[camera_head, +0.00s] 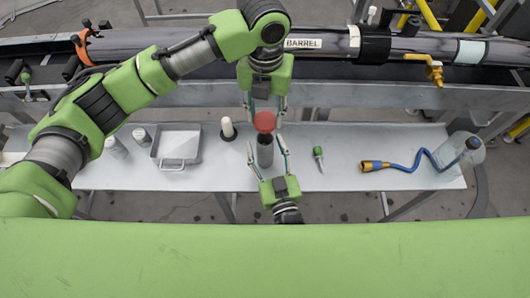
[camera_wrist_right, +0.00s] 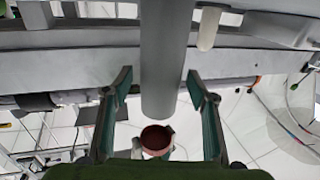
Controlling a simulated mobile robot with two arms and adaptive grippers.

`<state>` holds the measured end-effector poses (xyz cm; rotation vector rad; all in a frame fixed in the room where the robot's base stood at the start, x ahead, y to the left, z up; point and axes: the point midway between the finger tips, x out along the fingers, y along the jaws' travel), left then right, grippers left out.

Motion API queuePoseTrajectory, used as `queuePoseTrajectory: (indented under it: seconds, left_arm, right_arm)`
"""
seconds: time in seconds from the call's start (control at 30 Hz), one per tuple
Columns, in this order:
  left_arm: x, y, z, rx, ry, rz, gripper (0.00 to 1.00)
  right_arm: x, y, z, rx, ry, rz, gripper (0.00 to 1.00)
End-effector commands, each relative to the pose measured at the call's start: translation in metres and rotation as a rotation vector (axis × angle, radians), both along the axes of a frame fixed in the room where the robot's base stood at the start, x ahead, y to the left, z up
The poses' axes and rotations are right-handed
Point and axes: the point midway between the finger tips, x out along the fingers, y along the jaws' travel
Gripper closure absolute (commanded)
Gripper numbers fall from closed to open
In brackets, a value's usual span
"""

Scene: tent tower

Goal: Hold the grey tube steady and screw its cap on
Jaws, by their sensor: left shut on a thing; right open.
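The grey tube (camera_head: 265,156) stands upright at the middle of the table, and it also shows in the right wrist view (camera_wrist_right: 164,62). My left gripper (camera_head: 264,112) reaches in above it and is shut on the red cap (camera_head: 264,122). In the right wrist view the cap (camera_wrist_right: 157,138) shows its hollow underside, close to the tube's end but apart from it. My right gripper (camera_head: 267,160) is open, with one finger on each side of the tube. Its fingers (camera_wrist_right: 160,95) show gaps to the tube in the wrist view.
A metal tray (camera_head: 176,161) and small jars (camera_head: 139,136) lie left on the table (camera_head: 330,178). A white-topped peg (camera_head: 228,128) stands near the tube. A green-handled tool (camera_head: 318,156), blue hose (camera_head: 408,167) and clear bottle (camera_head: 462,151) are right. A long barrel (camera_head: 320,44) runs behind.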

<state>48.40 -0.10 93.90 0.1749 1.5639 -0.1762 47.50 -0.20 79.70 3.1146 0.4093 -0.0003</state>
Motion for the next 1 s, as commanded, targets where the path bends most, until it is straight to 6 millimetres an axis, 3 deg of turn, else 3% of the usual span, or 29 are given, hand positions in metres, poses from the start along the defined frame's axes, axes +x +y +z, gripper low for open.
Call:
queuePoseTrajectory:
  seconds: [0.43,0.63,0.83,1.0]
  left_arm:
    - [0.000,0.000,0.000,0.000,0.000,0.000,0.72]
    - [0.000,0.000,0.000,0.000,0.000,0.000,0.72]
    - [0.000,0.000,-0.005,0.001,0.002,0.001,0.72]
    - [-0.001,0.000,-0.029,0.003,0.003,0.001,0.72]
  right_arm:
    - [0.009,0.002,0.000,0.000,0.001,0.000,0.47]
    - [0.009,0.002,0.000,0.000,0.000,0.000,0.99]
    - [0.009,0.002,0.000,0.000,0.000,0.000,1.00]
    - [0.009,0.002,0.000,0.000,0.000,0.000,1.00]
